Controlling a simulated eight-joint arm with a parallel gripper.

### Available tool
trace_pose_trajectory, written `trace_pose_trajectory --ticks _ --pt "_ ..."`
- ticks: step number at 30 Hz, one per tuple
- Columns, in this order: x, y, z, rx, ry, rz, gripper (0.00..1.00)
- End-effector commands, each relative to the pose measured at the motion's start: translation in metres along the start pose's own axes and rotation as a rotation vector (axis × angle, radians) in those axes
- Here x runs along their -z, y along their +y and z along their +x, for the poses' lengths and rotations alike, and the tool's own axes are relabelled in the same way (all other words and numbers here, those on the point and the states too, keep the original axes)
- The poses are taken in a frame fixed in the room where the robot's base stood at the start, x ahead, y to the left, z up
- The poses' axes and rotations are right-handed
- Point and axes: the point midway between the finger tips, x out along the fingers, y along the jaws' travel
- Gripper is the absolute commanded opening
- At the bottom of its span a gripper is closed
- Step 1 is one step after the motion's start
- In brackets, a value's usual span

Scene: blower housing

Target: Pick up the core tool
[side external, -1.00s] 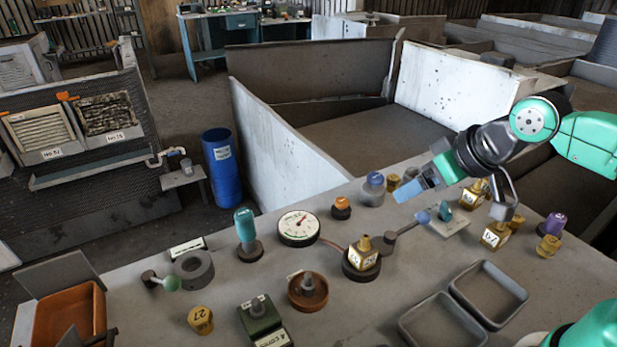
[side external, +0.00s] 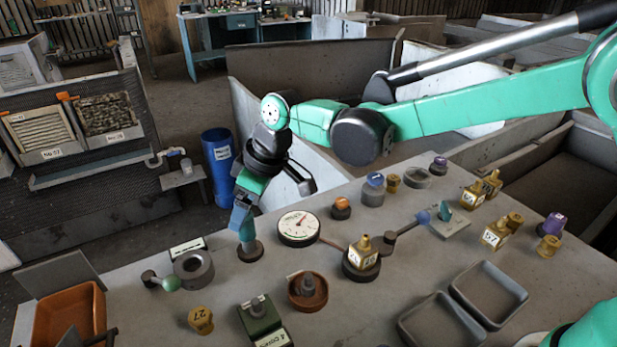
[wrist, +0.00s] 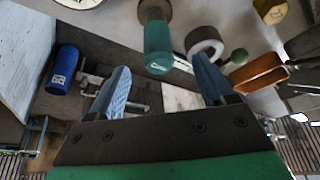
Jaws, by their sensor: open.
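The core tool, which I take to be the teal-handled upright piece (side external: 247,233), stands in a dark round base (side external: 251,251) near the bench's back left edge. In the wrist view its teal handle (wrist: 158,42) points toward the camera, with its end near the gap between my fingertips. My gripper (side external: 241,208) is just above and at the handle, its blue fingers overlapping the handle top in the side view. In the wrist view my gripper (wrist: 161,70) has its fingers wide apart and nothing clamped. Exact finger-to-handle depth is hard to tell.
A round dial gauge (side external: 299,227) stands close right of the tool. A grey ring (side external: 194,267) and a green-knobbed lever (side external: 170,283) sit to its left. An orange bin (side external: 70,316) is at front left. A blue barrel (side external: 221,166) stands on the floor behind.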

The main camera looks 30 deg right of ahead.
Motion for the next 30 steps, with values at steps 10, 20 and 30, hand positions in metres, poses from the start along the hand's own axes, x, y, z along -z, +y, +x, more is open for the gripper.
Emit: trace_pose_trajectory --ticks 10,20,30 --pt "0.0 0.001 0.042 -0.001 0.001 0.003 0.75" --pt "-0.001 0.001 0.048 -0.002 0.001 0.003 0.75" --pt "-0.001 0.001 0.048 -0.002 0.001 0.003 0.0"
